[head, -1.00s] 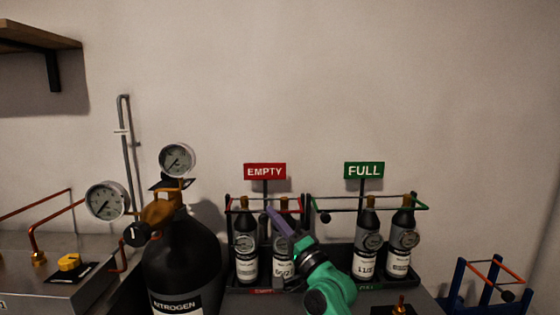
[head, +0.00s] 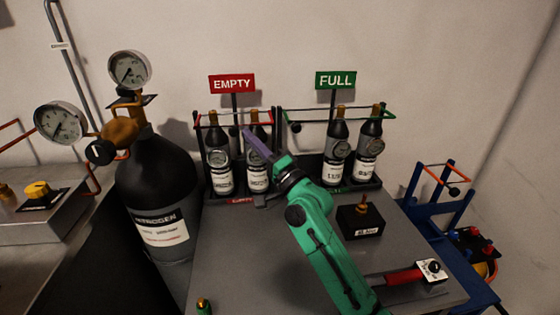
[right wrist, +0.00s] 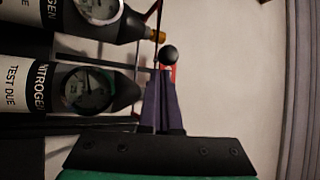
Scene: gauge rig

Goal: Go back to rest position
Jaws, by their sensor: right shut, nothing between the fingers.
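My right gripper (head: 257,147) is shut and empty. It is raised in front of the EMPTY rack, and its green arm reaches up from the lower right in the head view. In the right wrist view its purple fingers (right wrist: 161,105) are together beside two nitrogen bottles, close to the rack's black knob (right wrist: 168,55). I cannot tell whether the fingers touch the rack. Two small black bottles (head: 218,160) stand under the red EMPTY sign (head: 232,83); the arm partly covers the right one. Two more bottles (head: 337,150) stand under the green FULL sign (head: 336,80). My left gripper is not in view.
A large nitrogen cylinder (head: 157,190) with two gauges stands left of the grey table (head: 235,265). A black box (head: 360,221) and a red-handled tool (head: 402,276) lie right of my arm. A blue frame (head: 440,205) stands at the right.

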